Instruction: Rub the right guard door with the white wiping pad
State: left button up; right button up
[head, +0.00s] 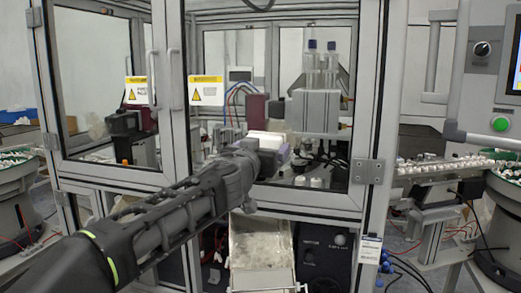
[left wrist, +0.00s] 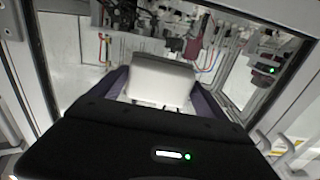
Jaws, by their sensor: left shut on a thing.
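The right guard door (head: 372,100) is a grey metal frame with a clear window, and it looks shut. My left gripper (head: 268,150) is in front of the lower left part of its window. It is shut on the white wiping pad (head: 265,138). In the left wrist view the white pad (left wrist: 163,82) is a pale block between the two purple fingers of my left gripper (left wrist: 162,92), with the window beyond it. I cannot tell whether the pad touches the window. My right gripper is not in view.
The left guard door (head: 100,172) stands beside it, with upright handles (head: 179,85) between the doors. Yellow warning labels (head: 206,90) are on the windows. A hinge (head: 367,171) is at the right. A parts feeder track (head: 440,168) and a control panel (head: 487,65) stand to the right.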

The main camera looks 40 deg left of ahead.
pick_arm(q)
jog(key=shift+w+d+f+b, duration=0.1)
jog(key=shift+w+d+b, duration=0.15)
jog(key=shift+d, duration=0.35)
jog(key=shift+w+d+b, duration=0.1)
jog(key=shift+d+b, duration=0.2)
jog(key=shift+d, duration=0.55)
jog(key=shift+w+d+b, duration=0.35)
jog(key=shift+d+b, duration=0.2)
jog(key=shift+d, duration=0.25)
jog(key=shift+w+d+b, duration=0.35)
jog(key=shift+d+b, duration=0.15)
jog(key=shift+d, duration=0.3)
